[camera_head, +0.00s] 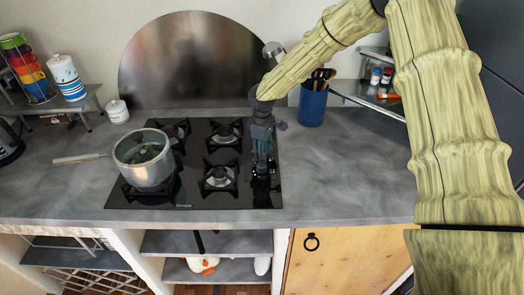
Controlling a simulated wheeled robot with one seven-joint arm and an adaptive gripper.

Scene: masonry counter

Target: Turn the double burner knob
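A black gas hob (205,190) with several burners is set in the grey counter. The knobs are along its right side, where small dark shapes (260,186) show under my gripper; I cannot tell which one is the double burner knob. My gripper (262,172) points down over the right strip of the hob, at the knobs. It hides part of them, and I cannot tell whether it touches one. Its fingers are dark against the black glass, so whether they are open or shut is unclear.
A grey pot (143,172) with green contents stands on the left burners, its handle pointing left. A blue utensil holder (312,106) stands behind, right of my gripper. A corner shelf (375,99) holds small jars. The counter (350,165) right of the hob is clear.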

